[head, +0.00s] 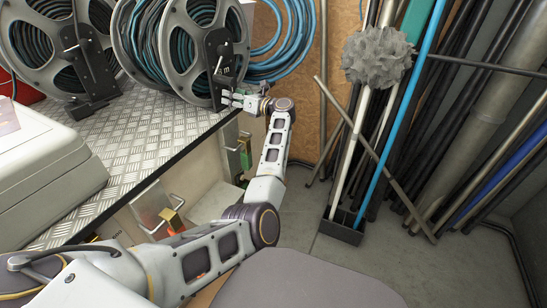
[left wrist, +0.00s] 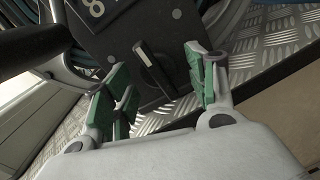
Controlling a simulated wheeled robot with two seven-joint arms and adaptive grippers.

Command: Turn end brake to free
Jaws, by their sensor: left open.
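The end reel (head: 172,40) stands on the metal bench top, with a black bracket plate (head: 226,47) on its face. In the left wrist view the plate (left wrist: 118,40) carries a pale "8" and a dark brake knob (left wrist: 158,75) with a white mark near its upper end. The knob sits tilted, its upper end leaning left. My left gripper (head: 232,98) is at the foot of the plate. In the left wrist view its green-padded fingers (left wrist: 156,68) are spread on either side of the knob, with no clear contact visible. My right gripper is not in view.
A black crank handle (left wrist: 33,44) juts in at the left of the wrist view. Another reel (head: 62,48) stands to the left on the checker-plate bench (head: 150,125). A grey case (head: 40,165) sits at the bench's near left. Pipes and a brush lean at right.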

